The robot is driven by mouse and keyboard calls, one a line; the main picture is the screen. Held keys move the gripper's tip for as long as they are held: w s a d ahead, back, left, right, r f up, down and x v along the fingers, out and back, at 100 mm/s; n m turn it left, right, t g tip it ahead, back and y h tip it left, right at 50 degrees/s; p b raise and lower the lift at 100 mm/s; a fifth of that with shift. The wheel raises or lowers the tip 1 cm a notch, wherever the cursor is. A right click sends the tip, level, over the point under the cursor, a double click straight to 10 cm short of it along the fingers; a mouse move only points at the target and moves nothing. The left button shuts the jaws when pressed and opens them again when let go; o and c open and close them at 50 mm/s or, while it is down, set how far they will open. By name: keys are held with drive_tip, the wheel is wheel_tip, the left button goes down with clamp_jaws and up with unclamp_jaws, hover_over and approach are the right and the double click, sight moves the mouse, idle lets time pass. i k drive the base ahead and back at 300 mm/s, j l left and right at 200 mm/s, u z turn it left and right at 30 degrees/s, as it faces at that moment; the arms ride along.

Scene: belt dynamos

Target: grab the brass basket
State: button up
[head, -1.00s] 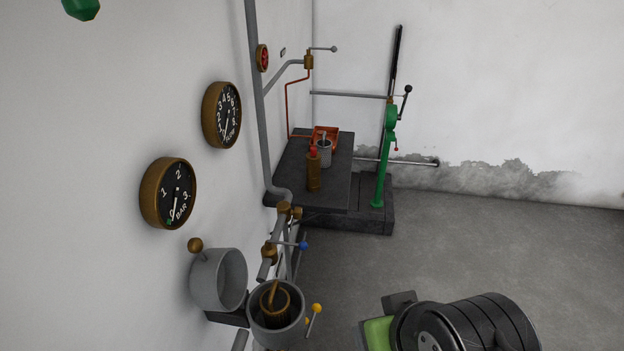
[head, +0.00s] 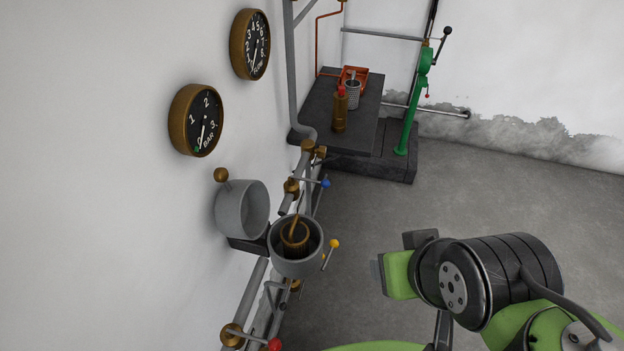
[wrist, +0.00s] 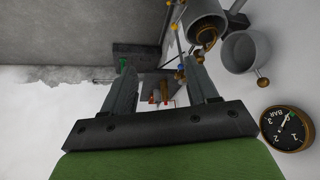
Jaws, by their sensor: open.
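The brass basket (head: 294,237) sits inside a round grey pot (head: 275,262) by the wall, with its brass handle sticking up above the rim. In the wrist view the basket (wrist: 206,38) shows in the pot's mouth at the upper right. My gripper (wrist: 159,62) is open and empty in the wrist view, its two dark fingers apart. The basket lies beyond the fingers and to their right there. In the head view my gripper's green and dark end (head: 395,273) is to the right of the pot, clear of it. The basket's lower part is hidden in the pot.
A grey lidless vessel with a brass knob (head: 242,209) is left of the pot. Pipes, a blue-knobbed valve (head: 325,183), a yellow-tipped lever (head: 333,244) and a red-knobbed lever (head: 274,344) crowd the wall. A dark table (head: 365,125) stands behind. The floor at right is open.

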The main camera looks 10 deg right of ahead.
sight(295, 239)
drive_tip(key=k+l+u, duration=0.1)
drive_tip(key=l+u, duration=0.15)
drive_tip(key=u, duration=0.2)
drive_tip(key=k+l+u, duration=0.2)
drive_tip(key=u, duration=0.25)
drive_tip(key=i+l+u, duration=0.15)
drive_tip(key=l+u, duration=0.15)
drive_tip(key=u, duration=0.15)
drive_tip(key=i+l+u, duration=0.1)
drive_tip(key=l+u, duration=0.25)
drive_tip(key=u, duration=0.15)
drive_tip(key=l+u, duration=0.75)
drive_tip(key=u, duration=0.15)
drive_tip(key=k+l+u, duration=0.1)
drive_tip(key=l+u, duration=0.2)
drive_tip(key=u, duration=0.15)
drive_tip(key=l+u, duration=0.6)
drive_tip(key=u, duration=0.2)
drive_tip(key=k+l+u, duration=0.1)
drive_tip(key=l+u, duration=0.15)
drive_tip(key=u, duration=0.2)
drive_tip(key=k+l+u, duration=0.1)
drive_tip(key=l+u, duration=0.15)
drive_tip(key=u, duration=0.15)
drive_tip(key=k+l+u, duration=0.15)
drive_tip(key=u, duration=0.25)
drive_tip(key=k+l+u, duration=0.1)
drive_tip(key=l+u, duration=0.2)
drive_tip(key=u, duration=0.15)
